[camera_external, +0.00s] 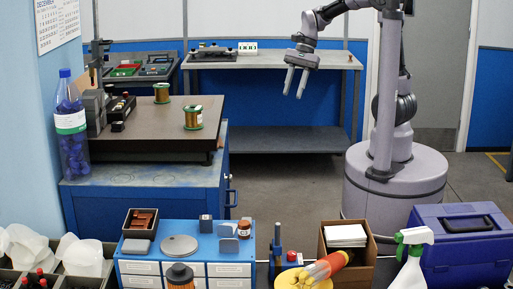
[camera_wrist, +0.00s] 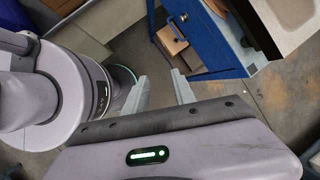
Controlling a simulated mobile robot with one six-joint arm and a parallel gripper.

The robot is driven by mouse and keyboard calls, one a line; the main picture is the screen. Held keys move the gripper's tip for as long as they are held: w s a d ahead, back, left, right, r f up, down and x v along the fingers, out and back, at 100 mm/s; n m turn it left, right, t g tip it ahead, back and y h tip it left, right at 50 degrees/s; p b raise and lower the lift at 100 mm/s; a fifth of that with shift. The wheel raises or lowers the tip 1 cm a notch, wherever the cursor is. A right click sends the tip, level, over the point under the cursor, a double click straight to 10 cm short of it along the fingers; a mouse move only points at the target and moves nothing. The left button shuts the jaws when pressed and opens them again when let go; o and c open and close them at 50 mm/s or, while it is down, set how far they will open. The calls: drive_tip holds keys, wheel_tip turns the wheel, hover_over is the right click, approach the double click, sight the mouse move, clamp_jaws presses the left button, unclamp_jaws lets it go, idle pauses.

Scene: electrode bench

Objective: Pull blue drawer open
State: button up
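The blue cabinet (camera_external: 145,212) stands left of centre in the external view, under a dark worktop. A dark handle (camera_external: 231,197) sticks out from its right side, where the drawer front is seen almost edge-on. In the wrist view the blue cabinet front (camera_wrist: 210,45) is at the upper right, with a small pale fitting (camera_wrist: 182,17) on it; whether this is the drawer's handle I cannot tell. The drawer looks shut. My gripper (camera_external: 294,93) is open and empty, in the air to the right of and above the cabinet. Its parted fingers also show in the wrist view (camera_wrist: 160,82).
A grey-topped bench (camera_external: 275,61) stands behind. Copper wire spools (camera_external: 193,117) stand on the cabinet's worktop. A small blue-and-white drawer unit (camera_external: 185,265), a cardboard box (camera_external: 347,262) and a blue toolbox (camera_external: 465,250) line the front. Floor right of the cabinet is clear.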

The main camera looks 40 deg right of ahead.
drive_tip(key=w+a+f+m+g+y, duration=0.35)
drive_tip(key=w+f+m, duration=0.35)
drive_tip(key=f, duration=0.3)
drive_tip(key=m+g+y+b, duration=0.25)
drive_tip(key=m+y, duration=0.45)
drive_tip(key=m, duration=0.6)
approach(235, 197)
drive_tip(key=x, duration=0.5)
drive_tip(key=b+x, duration=0.1)
drive_tip(key=x, duration=0.4)
drive_tip(key=shift+s+f, duration=0.1)
drive_tip(key=shift+f, duration=0.15)
clamp_jaws()
